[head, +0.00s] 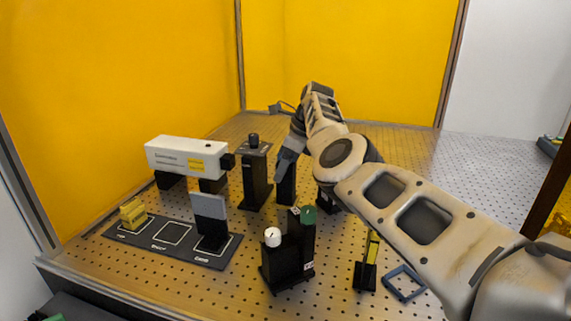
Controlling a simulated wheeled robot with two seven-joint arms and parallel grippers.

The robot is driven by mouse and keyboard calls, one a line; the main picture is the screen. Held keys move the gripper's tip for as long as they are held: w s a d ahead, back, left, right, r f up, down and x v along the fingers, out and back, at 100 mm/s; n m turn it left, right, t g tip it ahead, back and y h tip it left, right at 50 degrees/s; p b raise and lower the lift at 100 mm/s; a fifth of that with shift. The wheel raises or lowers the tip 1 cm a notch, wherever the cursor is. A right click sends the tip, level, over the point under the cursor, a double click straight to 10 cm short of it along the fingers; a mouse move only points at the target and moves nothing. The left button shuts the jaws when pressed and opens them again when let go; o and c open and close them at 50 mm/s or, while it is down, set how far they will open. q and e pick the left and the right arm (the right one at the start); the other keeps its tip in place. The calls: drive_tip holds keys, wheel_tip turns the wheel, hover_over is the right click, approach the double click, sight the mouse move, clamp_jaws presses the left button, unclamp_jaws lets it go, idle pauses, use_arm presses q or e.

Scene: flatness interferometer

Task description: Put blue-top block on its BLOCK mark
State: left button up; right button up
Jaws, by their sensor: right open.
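I cannot pick out a blue-top block for certain in the head view. A dark mat (150,252) with marked squares lies at the left front of the table. A yellow block (133,214) is at its left end. Its middle square (171,233) is empty. A grey upright plate on a black base (210,207) is at its right end. The mat's labels are too small to read. My right gripper (281,178) is open and points down beside a black post, behind the green-knobbed mount. My arm hides part of the table. My left gripper is not in view.
A white box (187,156) stands behind the mat. A black post (254,175) stands right of it. White-knobbed (272,238) and green-knobbed (308,216) black mounts are in front. A yellow-and-black holder (368,262) and blue frame (404,283) are at right front. Yellow panels close the back.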

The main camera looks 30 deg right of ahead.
drive_tip(key=c, duration=1.3)
drive_tip(key=shift+o, duration=0.2)
drive_tip(key=shift+r, duration=3.15)
